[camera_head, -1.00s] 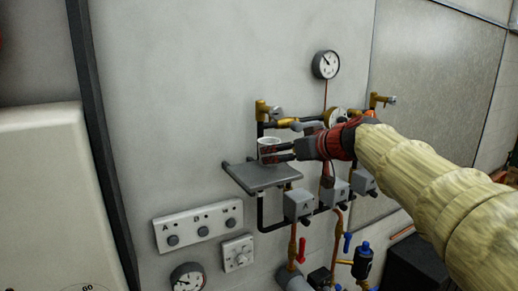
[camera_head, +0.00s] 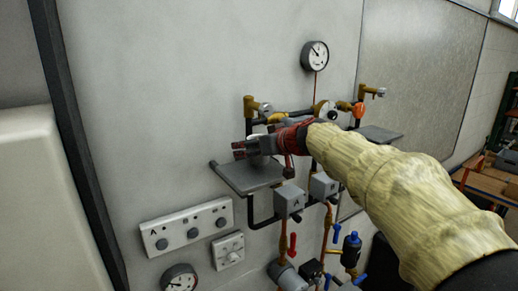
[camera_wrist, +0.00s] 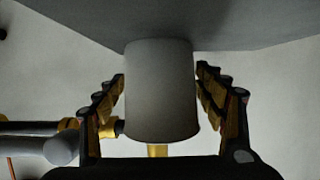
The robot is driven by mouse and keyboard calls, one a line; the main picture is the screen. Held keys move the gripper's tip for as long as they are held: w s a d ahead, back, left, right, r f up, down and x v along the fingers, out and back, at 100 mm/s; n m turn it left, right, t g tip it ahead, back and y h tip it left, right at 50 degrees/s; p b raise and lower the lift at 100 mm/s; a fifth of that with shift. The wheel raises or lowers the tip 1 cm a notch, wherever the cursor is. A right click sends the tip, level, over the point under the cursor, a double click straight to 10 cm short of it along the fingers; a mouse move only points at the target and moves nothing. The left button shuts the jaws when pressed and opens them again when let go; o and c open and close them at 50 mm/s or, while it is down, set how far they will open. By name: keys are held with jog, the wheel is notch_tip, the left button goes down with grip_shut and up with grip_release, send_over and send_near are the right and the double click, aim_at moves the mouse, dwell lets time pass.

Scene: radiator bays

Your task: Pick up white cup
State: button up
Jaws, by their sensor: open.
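The white cup (camera_wrist: 162,90) stands between the two fingers of my gripper (camera_wrist: 161,73) in the wrist view. It touches the grey shelf, and narrow gaps show between it and the fingers on both sides. In the head view my gripper (camera_head: 240,150) is over the small grey wall shelf (camera_head: 238,179), its fingers pointing left. There the cup is mostly or wholly hidden by the fingers. My gripper is open around the cup.
Brass valves and pipes (camera_head: 249,106) stand on the wall just behind my gripper. Grey boxes (camera_head: 290,201) with pipes are below it. A round gauge (camera_head: 314,55) hangs above. A second grey shelf (camera_head: 378,134) is to the right. The wall left of the shelf is clear.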

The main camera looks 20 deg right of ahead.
jog(key=shift+w+a+f, duration=0.2)
jog(key=shift+w, duration=0.2)
jog(key=shift+s+r, duration=0.1)
jog(key=shift+s, duration=0.15)
jog(key=shift+c, duration=0.5)
jog(key=shift+w, duration=0.15)
jog(key=shift+c, duration=1.2)
jog(key=shift+d, duration=0.1)
jog(key=c, duration=1)
jog(key=shift+c, duration=0.5)
jog(key=shift+c, duration=0.2)
